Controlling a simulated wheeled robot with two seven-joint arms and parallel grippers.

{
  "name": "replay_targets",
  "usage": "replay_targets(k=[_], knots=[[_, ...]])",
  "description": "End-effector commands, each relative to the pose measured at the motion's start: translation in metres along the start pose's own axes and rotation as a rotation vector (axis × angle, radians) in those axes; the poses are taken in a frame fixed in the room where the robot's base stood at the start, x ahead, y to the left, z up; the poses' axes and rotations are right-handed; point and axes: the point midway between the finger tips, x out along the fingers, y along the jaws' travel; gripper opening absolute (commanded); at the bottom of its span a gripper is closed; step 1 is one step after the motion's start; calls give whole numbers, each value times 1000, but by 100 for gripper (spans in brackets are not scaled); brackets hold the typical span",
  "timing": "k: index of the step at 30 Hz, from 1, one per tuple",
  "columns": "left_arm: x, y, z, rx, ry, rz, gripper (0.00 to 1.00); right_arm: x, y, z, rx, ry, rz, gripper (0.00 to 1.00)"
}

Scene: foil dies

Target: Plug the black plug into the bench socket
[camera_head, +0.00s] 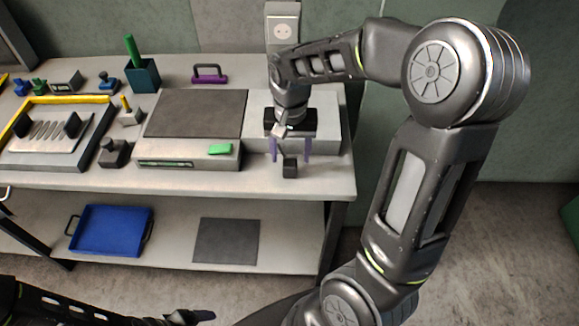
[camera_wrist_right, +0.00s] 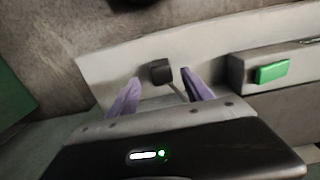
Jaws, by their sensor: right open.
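The black plug (camera_head: 290,168) is a small dark block at the front edge of the bench's right end. My right gripper (camera_head: 291,156) is over it, open, with a purple finger to either side. In the right wrist view the plug (camera_wrist_right: 161,71) shows between the tips of the open right gripper (camera_wrist_right: 162,77); no contact is visible. A thin grey cable seems to run from it. The bench socket (camera_head: 283,31) is a pale wall box behind my right forearm, its face visible. My left gripper (camera_head: 190,316) is at the bottom edge, dark and mostly cut off.
A grey press-like box (camera_head: 190,127) with a green button (camera_head: 220,149) stands left of the plug. A blue tray (camera_head: 110,230) lies on the lower shelf.

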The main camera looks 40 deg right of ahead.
Motion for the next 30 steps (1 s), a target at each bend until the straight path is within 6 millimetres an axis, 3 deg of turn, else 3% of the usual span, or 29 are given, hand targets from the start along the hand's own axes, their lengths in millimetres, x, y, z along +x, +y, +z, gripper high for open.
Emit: replay_targets(k=[5, 15, 30], knots=[[-3, 1, 0, 0, -1, -1, 81, 7, 0, 0, -1, -4, 3, 58], [-12, 3, 2, -3, -4, -4, 81, 49, -2, -2, 0, -2, 2, 58], [-11, 3, 2, -3, -4, -4, 81, 52, -2, -2, 0, 0, 0, 58]])
